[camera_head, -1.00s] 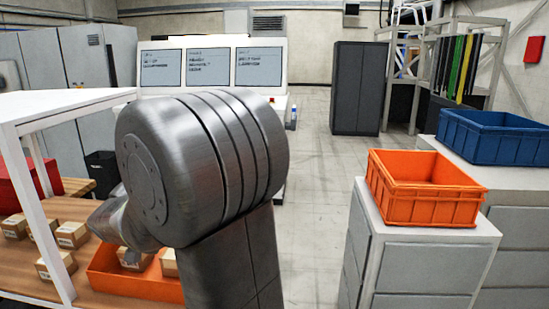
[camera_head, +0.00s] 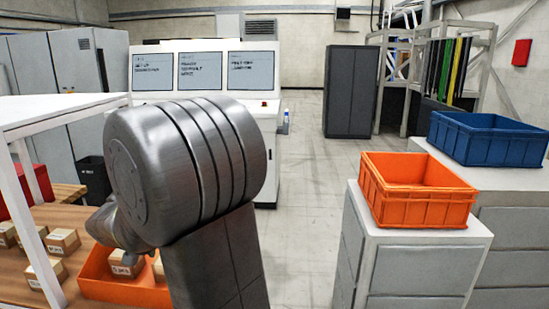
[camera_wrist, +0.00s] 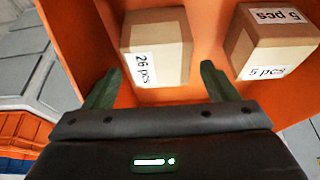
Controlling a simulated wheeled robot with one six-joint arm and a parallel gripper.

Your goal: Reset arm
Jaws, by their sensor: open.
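My gripper (camera_wrist: 158,92) is open in the wrist view, its two dark green fingers spread apart with nothing held between them. Just beyond the fingertips is a cardboard box labelled "26 pcs" (camera_wrist: 157,35). A second box labelled "5 pcs" (camera_wrist: 268,42) sits to its right. Both lie in an orange bin (camera_wrist: 205,20). In the head view this orange bin (camera_head: 120,288) stands on the wooden table, with two boxes showing in it. My arm hides part of the bin there, and the gripper itself is hidden.
Several boxes (camera_head: 62,241) lie on the wooden table (camera_head: 85,222), under a white-framed shelf (camera_head: 50,108). At right, another orange bin (camera_head: 415,213) stands empty on a grey cabinet (camera_head: 400,265), with a blue bin (camera_head: 490,142) behind it. Open floor (camera_head: 305,190) lies between.

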